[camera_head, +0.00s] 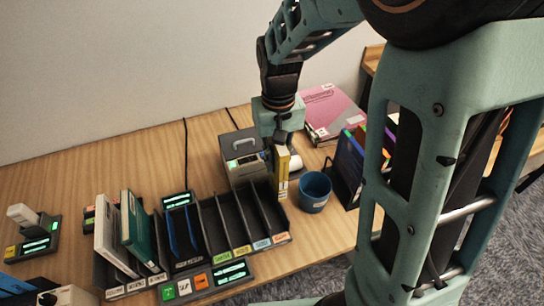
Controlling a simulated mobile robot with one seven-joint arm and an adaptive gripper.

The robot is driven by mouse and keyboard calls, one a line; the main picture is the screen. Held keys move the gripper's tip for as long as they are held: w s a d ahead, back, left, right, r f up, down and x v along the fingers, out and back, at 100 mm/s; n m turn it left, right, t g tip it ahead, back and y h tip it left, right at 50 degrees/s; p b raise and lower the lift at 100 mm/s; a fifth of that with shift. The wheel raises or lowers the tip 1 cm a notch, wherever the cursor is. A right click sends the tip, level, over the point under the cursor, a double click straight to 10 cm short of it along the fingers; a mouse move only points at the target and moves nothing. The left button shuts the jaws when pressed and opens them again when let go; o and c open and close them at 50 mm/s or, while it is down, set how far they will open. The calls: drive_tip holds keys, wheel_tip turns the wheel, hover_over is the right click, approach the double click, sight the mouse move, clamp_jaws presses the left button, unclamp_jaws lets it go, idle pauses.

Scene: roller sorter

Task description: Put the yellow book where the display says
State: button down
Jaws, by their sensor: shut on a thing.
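My gripper (281,143) is shut on the yellow book (282,172) and holds it upright at the right end of the dark slotted sorter (243,212). The book's lower end is close to the rightmost slots; I cannot tell whether it is inside one. White and teal books (138,228) stand in the left slots, and thin blue ones stand near the middle. The slots to the right of these look empty. Small coloured labels run along the front edge. A green-lit display (230,271) sits at the front; its text is too small to read.
A blue cup (314,191) stands just right of the yellow book. A grey box with a handle (241,150) is behind it. Pink binders (331,108) lie at the back, and a dark file holder (347,165) stands at the right. Another lit device (36,245) is at far left.

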sight(277, 163)
wheel_tip(277, 163, down, 10)
drive_tip(key=s+a+b, duration=0.2)
drive_tip(key=b, duration=0.5)
drive_tip(key=shift+s+r+n, duration=0.15)
drive_tip(key=shift+s+n, duration=0.2)
drive_tip(key=shift+n, duration=0.05)
drive_tip(key=shift+f+b, duration=0.45)
drive_tip(key=shift+f, duration=0.2)
drive_tip(key=c, duration=1.8)
unclamp_jaws()
drive_tip(key=shift+r, duration=0.1)
drive_tip(key=shift+o, duration=0.2)
wheel_tip(277, 163, up, 12)
